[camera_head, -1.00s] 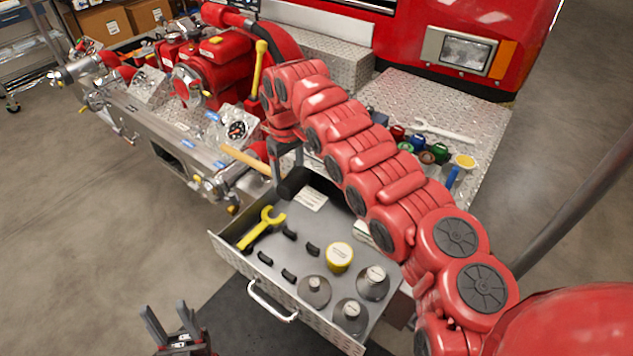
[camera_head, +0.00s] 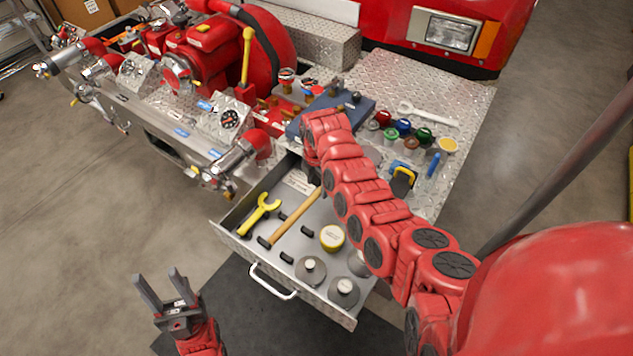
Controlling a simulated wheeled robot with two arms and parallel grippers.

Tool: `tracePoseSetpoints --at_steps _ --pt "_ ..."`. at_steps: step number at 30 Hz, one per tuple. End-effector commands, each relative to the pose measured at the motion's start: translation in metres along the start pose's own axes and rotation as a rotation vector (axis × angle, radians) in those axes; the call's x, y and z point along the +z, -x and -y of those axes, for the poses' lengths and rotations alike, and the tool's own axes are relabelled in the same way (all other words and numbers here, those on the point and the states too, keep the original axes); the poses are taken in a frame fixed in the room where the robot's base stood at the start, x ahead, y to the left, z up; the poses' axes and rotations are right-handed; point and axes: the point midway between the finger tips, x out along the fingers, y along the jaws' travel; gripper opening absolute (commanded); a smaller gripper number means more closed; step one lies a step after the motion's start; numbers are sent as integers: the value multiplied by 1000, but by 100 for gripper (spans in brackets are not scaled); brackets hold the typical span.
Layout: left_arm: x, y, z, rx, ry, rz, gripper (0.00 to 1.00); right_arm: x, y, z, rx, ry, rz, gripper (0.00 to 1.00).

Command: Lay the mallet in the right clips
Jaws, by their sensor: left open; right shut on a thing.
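The mallet's wooden handle (camera_head: 297,214) slants over the open drawer (camera_head: 236,236), its free end toward the drawer front. Its head is hidden behind my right arm. My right gripper (camera_head: 314,168), mostly hidden by its own arm, is shut on the mallet at the drawer's back. The right pair of black clips (camera_head: 307,231) shows bare, to the right of the handle. The handle appears close beside the other black clips (camera_head: 265,241); its height above them is unclear. My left gripper (camera_head: 162,287) is open and empty, outside the drawer at lower left.
A yellow wrench (camera_head: 259,215) lies at the drawer's left. A yellow-rimmed round container (camera_head: 332,238) and several grey weights (camera_head: 310,269) fill its right and front. Pump fittings (camera_head: 229,118) stand behind on the left. The treadplate deck (camera_head: 440,85) holds coloured caps and a wrench.

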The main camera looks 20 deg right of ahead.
Motion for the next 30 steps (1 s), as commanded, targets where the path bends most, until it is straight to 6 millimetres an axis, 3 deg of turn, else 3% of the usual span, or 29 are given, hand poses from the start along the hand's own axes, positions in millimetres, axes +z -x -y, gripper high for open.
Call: tracePoseSetpoints --at_steps 20,30 --pt "11 66 -3 0 0 0 50 -1 -80 0 -2 -2 0 0" --pt "13 78 -4 0 0 0 50 -1 -106 0 -1 -2 0 0"
